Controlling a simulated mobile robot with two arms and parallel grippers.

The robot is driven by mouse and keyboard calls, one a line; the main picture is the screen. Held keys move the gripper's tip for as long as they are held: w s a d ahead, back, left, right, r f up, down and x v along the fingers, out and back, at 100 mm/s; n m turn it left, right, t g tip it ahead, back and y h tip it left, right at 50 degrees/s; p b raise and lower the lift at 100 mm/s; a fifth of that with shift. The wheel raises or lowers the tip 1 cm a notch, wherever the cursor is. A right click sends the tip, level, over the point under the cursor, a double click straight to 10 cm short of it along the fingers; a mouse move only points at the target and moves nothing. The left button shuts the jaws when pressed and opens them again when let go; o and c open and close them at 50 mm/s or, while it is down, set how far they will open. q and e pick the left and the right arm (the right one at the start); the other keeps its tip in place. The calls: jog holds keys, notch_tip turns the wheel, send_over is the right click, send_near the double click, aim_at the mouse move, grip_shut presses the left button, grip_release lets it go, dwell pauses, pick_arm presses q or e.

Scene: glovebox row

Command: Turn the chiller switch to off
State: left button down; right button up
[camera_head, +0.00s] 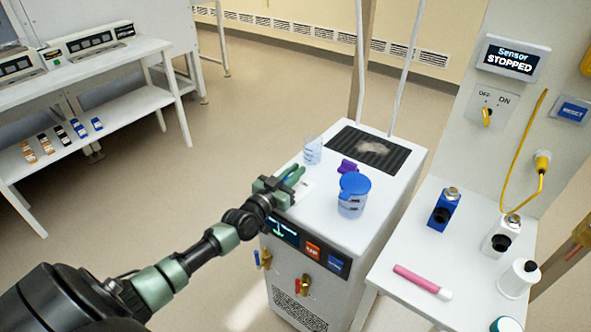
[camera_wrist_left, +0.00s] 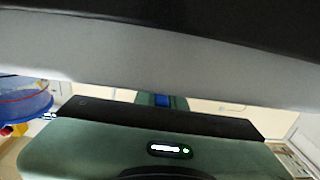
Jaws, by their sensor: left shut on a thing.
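The chiller (camera_head: 333,238) is the white cabinet in the middle of the head view, with a dark vent on top and a lit display on its front. My left gripper (camera_head: 292,176) is at the front left of its top, beside a small plate with dark marks (camera_head: 304,188). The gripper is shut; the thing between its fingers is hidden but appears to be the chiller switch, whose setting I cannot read. In the left wrist view, a grey and black surface fills the upper part. My right gripper is not in view.
On the chiller stand a blue-lidded beaker (camera_head: 352,200), a clear beaker (camera_head: 312,150) and a purple object (camera_head: 347,166), all close to my gripper. A wall panel at right has another OFF/ON switch (camera_head: 487,117). A side table (camera_head: 405,270) holds small items.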

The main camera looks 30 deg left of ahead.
pick_arm(q)
jog(key=shift+a+r+n+g+y+p, duration=0.15)
jog(key=shift+n+y+p, duration=0.4)
jog(key=shift+y+p, duration=0.55)
jog(key=shift+a+n+g+y+p, duration=0.15)
jog(key=shift+n+y+p, duration=0.5)
jog(key=shift+p, duration=0.8)
jog(key=shift+a+r+n+y+p, duration=0.15)
jog(key=shift+n+y+p, duration=0.35)
jog(key=shift+y+p, duration=0.6)
jog(key=shift+s+a+f+n+y+p, duration=0.1)
jog(key=shift+a+f+n+y+p, duration=0.1)
jog(key=shift+n+y+p, duration=0.5)
jog(key=shift+s+a+n+g+y+p, duration=0.15)
jog(key=shift+n+g+y+p, duration=0.2)
jog(key=shift+g+y, duration=0.2)
jog(key=shift+f, duration=0.1)
jog(key=shift+a, duration=0.1)
jog(key=c, duration=1.5)
grip_release()
